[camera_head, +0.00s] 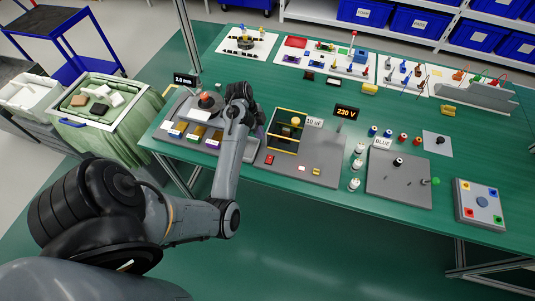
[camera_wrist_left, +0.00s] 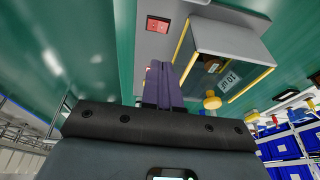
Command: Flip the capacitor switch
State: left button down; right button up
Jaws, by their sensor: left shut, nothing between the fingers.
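The capacitor unit is a box with yellow edges (camera_head: 288,143) and a "10 uF" label, on a grey panel (camera_head: 322,163). It also shows in the left wrist view (camera_wrist_left: 212,38). A small red switch (camera_head: 269,160) sits on the panel in front of the box; it also shows in the left wrist view (camera_wrist_left: 158,24). My left gripper (camera_head: 260,133) is just left of the box, partly hidden by its own wrist. Its purple fingers (camera_wrist_left: 164,85) are shut and empty, and appear apart from the switch. My right gripper is not in view.
A grey station with coloured slots (camera_head: 190,133) is left of the panel. A yellow knob (camera_wrist_left: 212,102) shows by the box. White posts (camera_head: 356,164) and another grey board (camera_head: 399,185) stand to the right. The green table (camera_head: 330,205) is clear in front.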

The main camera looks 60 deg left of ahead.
pick_arm(q)
jog(key=b, duration=0.2)
send_near(270, 157)
jog(key=x, duration=0.5)
jog(key=shift+w+d+f, duration=0.1)
jog(key=shift+d, duration=0.05)
jog(key=shift+f, duration=0.65)
jog(key=shift+w, duration=0.1)
